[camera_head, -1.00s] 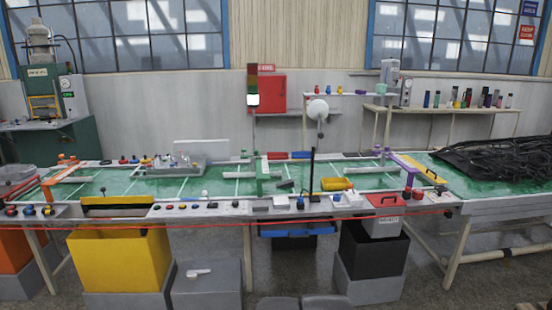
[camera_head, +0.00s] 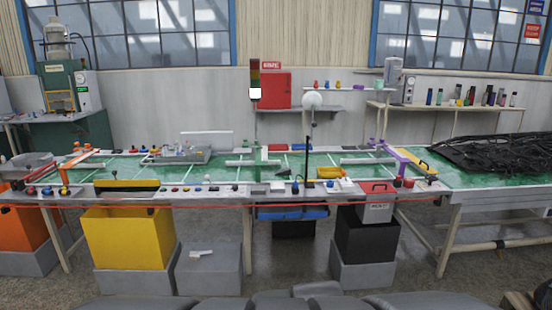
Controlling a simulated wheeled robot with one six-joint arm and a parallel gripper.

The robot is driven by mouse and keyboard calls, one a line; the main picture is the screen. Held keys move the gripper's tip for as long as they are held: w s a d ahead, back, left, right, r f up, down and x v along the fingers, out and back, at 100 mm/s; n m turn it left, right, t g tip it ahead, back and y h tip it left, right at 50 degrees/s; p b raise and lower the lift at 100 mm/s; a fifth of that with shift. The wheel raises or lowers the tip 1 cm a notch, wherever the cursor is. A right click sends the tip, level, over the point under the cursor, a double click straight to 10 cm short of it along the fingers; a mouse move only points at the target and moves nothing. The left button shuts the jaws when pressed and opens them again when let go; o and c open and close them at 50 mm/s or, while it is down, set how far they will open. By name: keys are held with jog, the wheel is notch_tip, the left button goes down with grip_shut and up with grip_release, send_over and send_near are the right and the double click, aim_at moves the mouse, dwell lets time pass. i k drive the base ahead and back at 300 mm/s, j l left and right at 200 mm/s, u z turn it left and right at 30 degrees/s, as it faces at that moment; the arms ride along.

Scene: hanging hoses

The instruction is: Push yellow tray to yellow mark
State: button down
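The yellow tray (camera_head: 330,172) is a small, shallow yellow piece on the green top of the long workbench (camera_head: 225,173). It lies right of the middle, just right of a thin dark post (camera_head: 306,160) and behind some small white items at the front edge. I cannot make out a separate yellow mark on the green top. A yellow piece with a dark handle (camera_head: 427,168) lies at the bench's right end. A yellow-and-black piece (camera_head: 127,184) is at the front left edge. My gripper is not in view.
An orange frame (camera_head: 78,168) stands at the bench's left, a green post (camera_head: 257,159) mid-bench and a purple bar (camera_head: 394,155) at right. A grey tray (camera_head: 181,157) sits back left. A black hose pile (camera_head: 500,152) covers the right table. Bins stand below; grey floor lies in front.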

aim_at(323, 172)
jog(key=k+j, duration=0.3)
jog(key=k+l+z, duration=0.15)
jog(key=l, duration=0.3)
jog(key=j, duration=0.25)
jog(key=i+u, duration=0.15)
jog(key=i, duration=0.25)
jog(key=i+j, duration=0.25)
jog(key=i, duration=0.2)
jog(key=i+l, duration=0.15)
jog(key=i, duration=0.35)
